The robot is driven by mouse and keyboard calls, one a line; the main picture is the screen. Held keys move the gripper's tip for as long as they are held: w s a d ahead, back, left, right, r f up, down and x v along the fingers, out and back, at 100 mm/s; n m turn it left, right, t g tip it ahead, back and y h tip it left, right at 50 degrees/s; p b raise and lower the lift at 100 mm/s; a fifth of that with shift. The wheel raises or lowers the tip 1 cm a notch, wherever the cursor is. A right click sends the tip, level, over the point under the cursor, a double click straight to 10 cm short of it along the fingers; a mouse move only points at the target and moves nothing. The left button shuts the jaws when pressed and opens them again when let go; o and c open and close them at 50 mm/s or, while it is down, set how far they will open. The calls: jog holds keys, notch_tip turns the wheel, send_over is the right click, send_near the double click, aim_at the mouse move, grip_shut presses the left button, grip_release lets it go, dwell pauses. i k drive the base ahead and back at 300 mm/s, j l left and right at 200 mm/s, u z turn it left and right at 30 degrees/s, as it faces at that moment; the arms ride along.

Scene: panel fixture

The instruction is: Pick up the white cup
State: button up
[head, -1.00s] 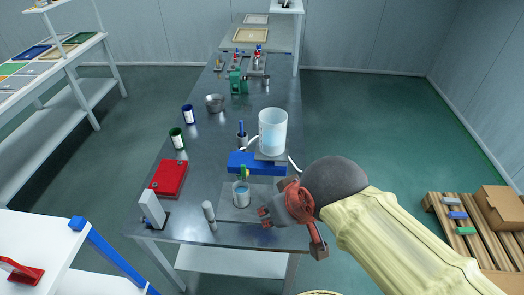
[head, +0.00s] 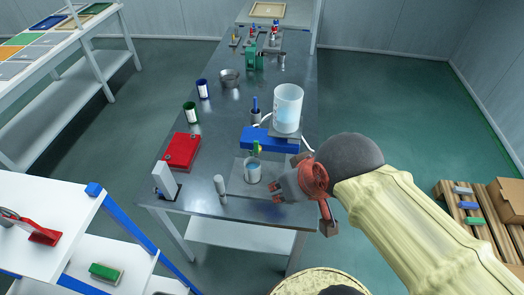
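A blue block (head: 268,140) lies behind the small cup. A white cylinder (head: 220,185) stands to its left, with a red box (head: 182,151) farther left. The table's front right corner is bare.

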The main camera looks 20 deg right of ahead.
aim_at(252, 165)
jog(key=k+l+z, duration=0.2)
jog(key=z, duration=0.2)
jog(key=k+l+z, duration=0.1)
jog(key=l+z, duration=0.3)
jog(key=j, duration=0.1)
